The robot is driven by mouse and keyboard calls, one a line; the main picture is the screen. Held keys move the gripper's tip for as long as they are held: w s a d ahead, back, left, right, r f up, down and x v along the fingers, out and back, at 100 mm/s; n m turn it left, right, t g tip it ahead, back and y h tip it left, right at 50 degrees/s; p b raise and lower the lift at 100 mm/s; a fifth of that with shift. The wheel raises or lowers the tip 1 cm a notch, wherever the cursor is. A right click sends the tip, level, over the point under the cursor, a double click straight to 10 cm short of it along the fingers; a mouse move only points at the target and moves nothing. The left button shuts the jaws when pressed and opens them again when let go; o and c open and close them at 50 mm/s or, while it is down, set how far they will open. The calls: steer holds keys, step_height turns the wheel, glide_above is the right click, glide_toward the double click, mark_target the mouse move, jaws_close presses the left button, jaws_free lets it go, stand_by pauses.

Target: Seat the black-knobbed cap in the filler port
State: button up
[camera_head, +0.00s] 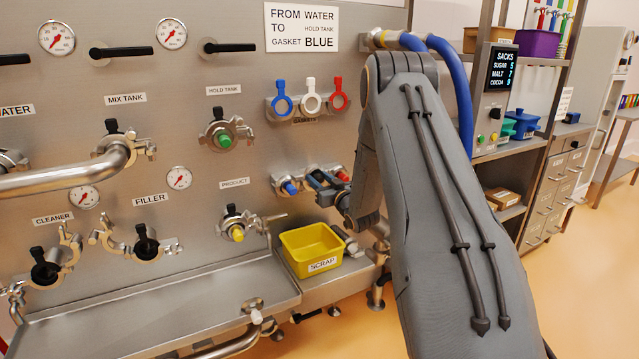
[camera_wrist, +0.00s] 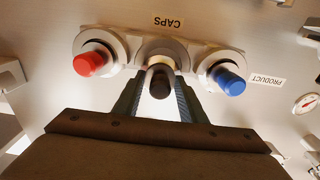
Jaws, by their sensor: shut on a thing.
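The black-knobbed cap (camera_wrist: 160,83) sits in the middle place of the caps rack (camera_wrist: 206,52), between a red-knobbed and a blue-knobbed cap. My gripper (camera_wrist: 158,92) is shut on its dark knob, one finger on each side. In the head view my gripper (camera_head: 321,184) is at the rack on the panel, and the black-knobbed cap cannot be made out there. The filler port (camera_head: 146,246) is at the lower left of the panel, below the FILLER label. It has a dark centre and a metal clamp around it, and is well away from my gripper.
The red-knobbed cap (camera_wrist: 88,63) and blue-knobbed cap (camera_wrist: 229,82) flank my fingers closely. A thick pipe (camera_head: 75,175) projects at left. A yellow scrap bin (camera_head: 312,249) stands below the rack.

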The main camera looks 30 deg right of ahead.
mark_target(319, 175)
steer(key=shift+r+p, duration=0.75)
steer(key=shift+r, duration=1)
steer(key=s+p, duration=0.4)
steer(key=s, duration=0.5)
steer(key=shift+f, duration=0.2)
steer(key=shift+d, duration=0.1)
